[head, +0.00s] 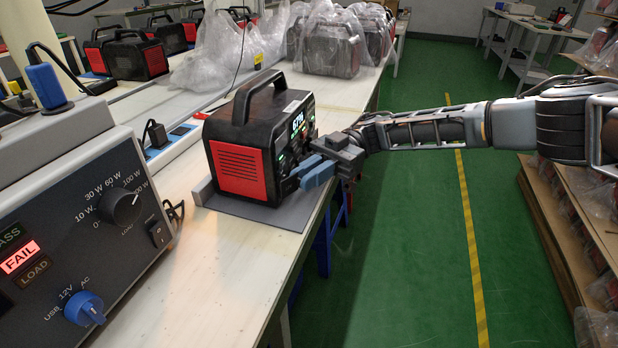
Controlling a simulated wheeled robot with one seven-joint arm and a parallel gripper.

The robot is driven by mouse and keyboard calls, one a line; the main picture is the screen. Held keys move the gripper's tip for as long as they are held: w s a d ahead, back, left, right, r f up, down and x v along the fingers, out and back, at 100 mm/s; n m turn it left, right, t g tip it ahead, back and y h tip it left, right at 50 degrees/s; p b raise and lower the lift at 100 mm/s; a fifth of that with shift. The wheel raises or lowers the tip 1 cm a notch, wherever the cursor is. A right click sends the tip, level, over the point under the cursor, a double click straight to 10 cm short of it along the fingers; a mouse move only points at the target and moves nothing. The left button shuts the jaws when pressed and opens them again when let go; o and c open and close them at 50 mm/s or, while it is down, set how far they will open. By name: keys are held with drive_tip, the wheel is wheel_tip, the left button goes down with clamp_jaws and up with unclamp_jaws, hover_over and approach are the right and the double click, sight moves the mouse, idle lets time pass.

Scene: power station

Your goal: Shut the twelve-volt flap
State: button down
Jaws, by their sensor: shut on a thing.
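A black and red power station (240,172) stands upright on a grey mat at the bench's right edge. Its front panel faces right, with a lit display and green lights. My gripper (304,174) comes in from the right, its blue fingers against the lower part of that panel. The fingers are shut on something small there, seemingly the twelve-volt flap. They hide it, and I cannot tell how far it stands open.
A tester (70,215) with a lit red FAIL lamp and a blue selector knob stands at the front left. Bagged units (330,45) stand farther back. A green aisle is clear below my arm; shelving stands right.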

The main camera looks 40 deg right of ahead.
drive_tip(key=shift+f, duration=0.1)
drive_tip(key=c, duration=1.2)
unclamp_jaws()
drive_tip(key=shift+o, duration=0.2)
